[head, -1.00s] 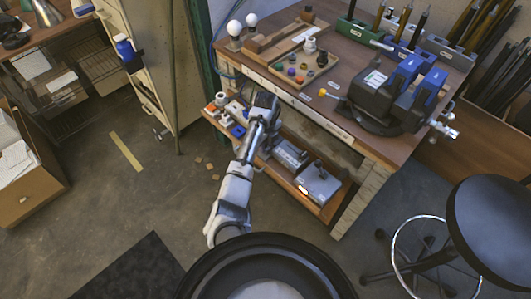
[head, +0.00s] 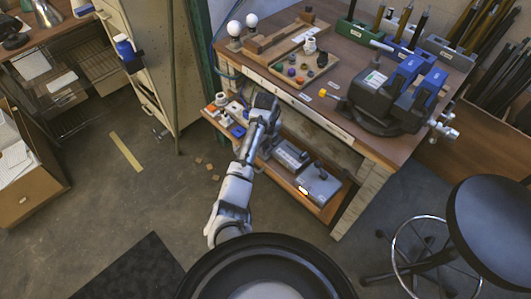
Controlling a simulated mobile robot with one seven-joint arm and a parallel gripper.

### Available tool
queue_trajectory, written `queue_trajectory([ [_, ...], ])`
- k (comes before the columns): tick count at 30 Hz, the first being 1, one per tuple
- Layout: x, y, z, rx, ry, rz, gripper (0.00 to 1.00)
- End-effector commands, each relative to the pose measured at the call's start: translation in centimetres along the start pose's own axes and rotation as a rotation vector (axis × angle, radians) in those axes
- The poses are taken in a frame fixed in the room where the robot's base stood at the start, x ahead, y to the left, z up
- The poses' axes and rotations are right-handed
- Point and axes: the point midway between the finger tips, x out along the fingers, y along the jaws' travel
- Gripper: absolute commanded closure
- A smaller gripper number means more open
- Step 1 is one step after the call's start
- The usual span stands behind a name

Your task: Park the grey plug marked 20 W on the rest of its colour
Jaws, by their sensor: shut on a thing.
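My gripper (head: 264,101) is at the left end of the workbench, beside the small parts on the lower shelf. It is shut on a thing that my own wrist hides. I cannot make out the grey plug or any 20 W marking. Small coloured pieces sit at the left end of the lower shelf: an orange and white piece (head: 212,108), a white piece (head: 234,108) and a blue piece (head: 238,131). They are too small to tell which are rests, and no grey rest can be told apart.
The workbench top (head: 345,62) overhangs the lower shelf. It bears a black vice (head: 372,104), a wooden tray (head: 283,82) of coloured knobs and two white bulbs (head: 234,28). Two grey boxes (head: 318,182) stand on the shelf right of my arm. A black stool (head: 490,225) is at right.

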Motion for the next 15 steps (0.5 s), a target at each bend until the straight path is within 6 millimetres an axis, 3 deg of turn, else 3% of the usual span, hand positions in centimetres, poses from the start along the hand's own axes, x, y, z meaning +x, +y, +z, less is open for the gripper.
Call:
queue_trajectory([
  [15, 0.61, 0.05, -0.2, 0.002, 0.005, 0.004, 1.0],
])
